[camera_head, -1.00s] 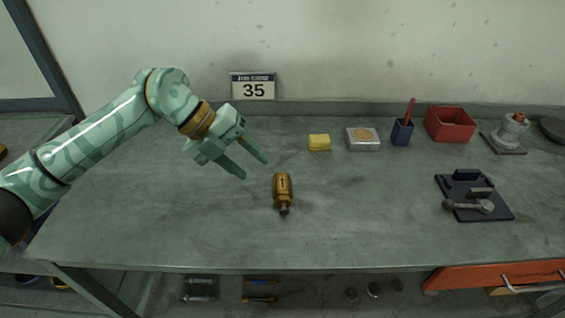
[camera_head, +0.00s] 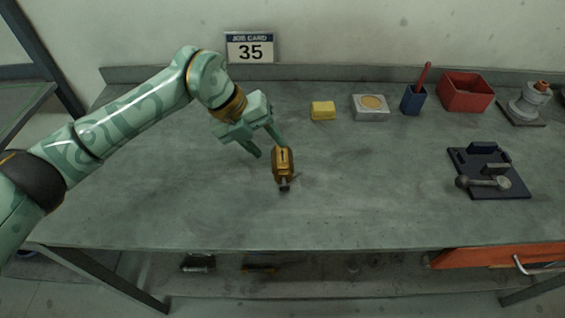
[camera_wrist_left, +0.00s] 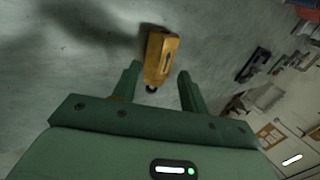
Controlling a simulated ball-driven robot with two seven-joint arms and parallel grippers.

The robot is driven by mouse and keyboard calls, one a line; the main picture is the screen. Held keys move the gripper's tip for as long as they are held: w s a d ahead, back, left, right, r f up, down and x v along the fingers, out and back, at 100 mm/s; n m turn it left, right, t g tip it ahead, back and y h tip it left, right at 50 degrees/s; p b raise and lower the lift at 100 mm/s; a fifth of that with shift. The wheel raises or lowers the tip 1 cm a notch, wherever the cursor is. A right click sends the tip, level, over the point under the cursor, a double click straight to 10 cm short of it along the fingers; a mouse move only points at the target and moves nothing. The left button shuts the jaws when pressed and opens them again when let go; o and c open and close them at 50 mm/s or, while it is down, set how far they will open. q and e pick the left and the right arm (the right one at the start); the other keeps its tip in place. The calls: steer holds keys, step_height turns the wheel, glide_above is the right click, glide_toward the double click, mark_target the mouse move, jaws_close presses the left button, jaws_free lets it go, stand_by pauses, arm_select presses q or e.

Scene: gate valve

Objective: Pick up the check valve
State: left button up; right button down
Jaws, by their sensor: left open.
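The check valve (camera_head: 283,167) is a brass-coloured body with a darker metal end, lying on the grey bench near its middle. It also shows in the left wrist view (camera_wrist_left: 161,58), just beyond the fingertips and between their lines. My left gripper (camera_head: 270,149) is open and empty, pointing down toward the valve from its upper left. One finger overlaps the valve's far end in the head view; I cannot tell whether they touch. In the left wrist view the two fingers (camera_wrist_left: 155,76) stand apart. My right gripper is not in view.
A yellow block (camera_head: 323,110), a silver box with a round tan top (camera_head: 370,107), a blue cup (camera_head: 413,100) and a red bin (camera_head: 466,92) stand along the back. A dark plate with metal parts (camera_head: 490,172) lies at right. The bench around the valve is clear.

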mark_target(277, 156)
arm_select(q)
steer(key=b+x, duration=0.1)
steer(key=x, duration=0.4)
steer(key=shift+f+b, duration=0.1)
steer(key=shift+b, duration=0.2)
steer(key=shift+s+a, duration=0.1)
steer(key=c, duration=0.7)
steer(key=shift+r, duration=0.2)
